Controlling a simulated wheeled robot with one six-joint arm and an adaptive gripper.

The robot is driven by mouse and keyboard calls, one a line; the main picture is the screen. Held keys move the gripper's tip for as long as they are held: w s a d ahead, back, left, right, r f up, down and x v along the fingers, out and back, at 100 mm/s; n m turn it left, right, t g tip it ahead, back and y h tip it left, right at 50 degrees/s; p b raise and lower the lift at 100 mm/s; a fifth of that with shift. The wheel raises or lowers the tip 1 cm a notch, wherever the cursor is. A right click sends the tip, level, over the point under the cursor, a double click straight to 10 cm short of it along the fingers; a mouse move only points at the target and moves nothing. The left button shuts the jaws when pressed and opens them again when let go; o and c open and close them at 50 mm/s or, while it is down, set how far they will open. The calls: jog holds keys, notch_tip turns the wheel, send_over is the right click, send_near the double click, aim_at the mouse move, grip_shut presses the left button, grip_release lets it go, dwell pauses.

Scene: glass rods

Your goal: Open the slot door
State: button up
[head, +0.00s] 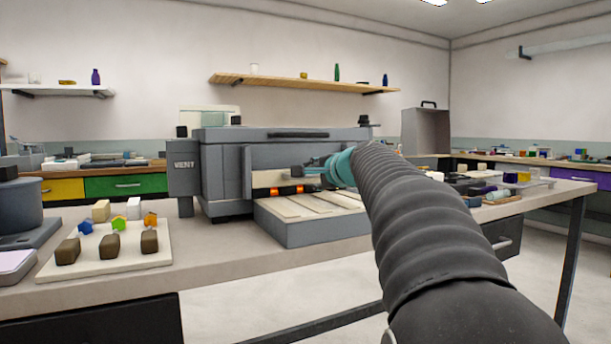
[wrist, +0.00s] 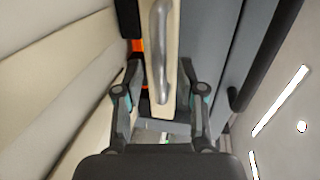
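The slot door is a narrow cream panel (head: 268,179) on the front of the grey oven-like machine (head: 223,170). Orange and black show in a gap below it. In the wrist view the door (wrist: 173,60) carries a curved metal bar handle (wrist: 160,60). My gripper (head: 314,168) is at the front of the door. In the wrist view my gripper (wrist: 160,78) has its fingers spread, one on each side of the handle and panel. Gaps show on both sides, and I cannot tell whether a fingertip touches. In the head view the gripper and arm hide the handle.
A slatted cream tray (head: 300,207) projects from the machine below the door. A box marked VENT (head: 185,180) stands at its left. A board with small blocks (head: 140,256) lies on the left bench. Small objects crowd the bench at right.

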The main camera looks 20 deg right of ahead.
jog(key=shift+x, duration=0.75)
grip_shut()
notch_tip(320, 180, up, 4)
jog(key=p, duration=0.3)
jog(key=shift+r+p, duration=0.2)
jog(key=shift+p, duration=0.15)
jog(key=shift+f, duration=0.1)
grip_release()
